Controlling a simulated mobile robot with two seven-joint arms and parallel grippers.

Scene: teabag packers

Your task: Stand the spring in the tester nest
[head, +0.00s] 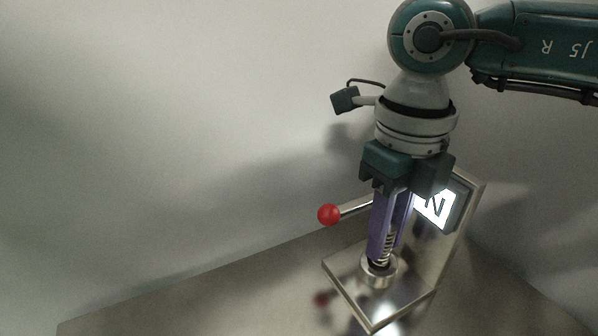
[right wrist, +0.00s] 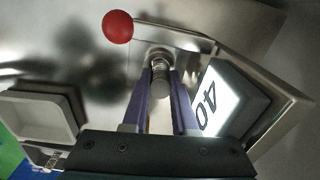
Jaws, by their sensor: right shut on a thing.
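The metal coil spring (head: 388,246) stands roughly upright between the purple fingers of my right gripper (head: 382,254), which is shut on it. Its lower end is at the tester nest (head: 378,280), a round metal cup on the tester's base plate. I cannot tell whether the spring rests on the nest floor. In the right wrist view the spring (right wrist: 159,76) lies between the fingertips of my right gripper (right wrist: 160,76), in line with the nest (right wrist: 158,52). My left gripper is not in view.
The tester has a lever with a red ball knob (head: 329,214) left of my fingers and a lit display (head: 436,208) close on their right. A pale open container (right wrist: 38,112) shows at left in the right wrist view. The metal table (head: 200,300) is clear at left.

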